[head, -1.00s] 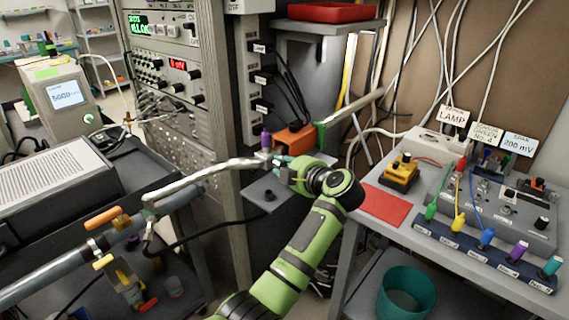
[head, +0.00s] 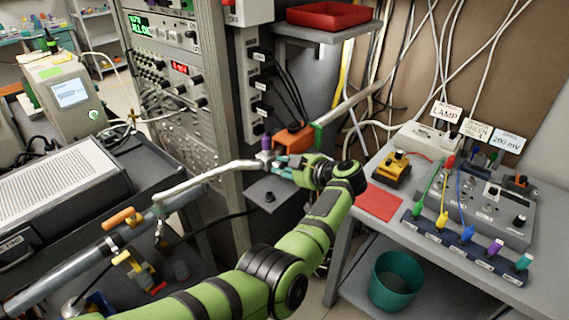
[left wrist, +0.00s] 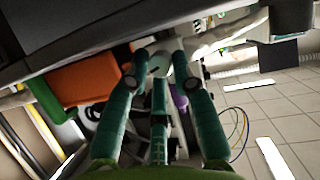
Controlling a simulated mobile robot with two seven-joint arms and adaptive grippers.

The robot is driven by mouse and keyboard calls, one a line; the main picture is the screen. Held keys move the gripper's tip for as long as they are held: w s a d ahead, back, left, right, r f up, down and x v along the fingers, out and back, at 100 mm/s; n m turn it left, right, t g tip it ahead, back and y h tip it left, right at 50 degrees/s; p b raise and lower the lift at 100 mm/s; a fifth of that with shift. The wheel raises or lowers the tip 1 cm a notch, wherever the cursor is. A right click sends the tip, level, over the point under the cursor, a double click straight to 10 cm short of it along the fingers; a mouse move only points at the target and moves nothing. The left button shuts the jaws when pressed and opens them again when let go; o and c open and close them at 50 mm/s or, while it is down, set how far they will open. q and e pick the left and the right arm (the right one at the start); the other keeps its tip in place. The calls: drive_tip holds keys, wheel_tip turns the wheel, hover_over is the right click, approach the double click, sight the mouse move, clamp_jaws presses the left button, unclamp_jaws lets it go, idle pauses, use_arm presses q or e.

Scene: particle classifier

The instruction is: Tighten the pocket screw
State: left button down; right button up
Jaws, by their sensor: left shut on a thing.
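My left gripper (head: 283,168) is at the metal fitting (head: 265,158) where the pale bent pipe meets the orange block (head: 294,136). Its teal fingers are closed there. In the left wrist view my left gripper (left wrist: 164,76) has its fingers around a small grey part (left wrist: 158,63), which I take to be the pocket screw. The fingers hide most of it, so I cannot tell how far it is turned in. My right gripper is not in view.
The pale bent pipe (head: 210,178) runs left from the fitting. A small grey shelf (head: 268,194) is below the gripper. The rack (head: 222,80) stands behind. At right, a bench holds a red mat (head: 377,202) and a yellow device (head: 391,170); a teal bin (head: 393,280) is underneath.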

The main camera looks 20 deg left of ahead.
use_arm(q)
drive_tip(key=shift+a, duration=0.1)
idle(0.5)
drive_tip(key=c, duration=1.1)
unclamp_jaws()
drive_tip(key=shift+a, duration=0.1)
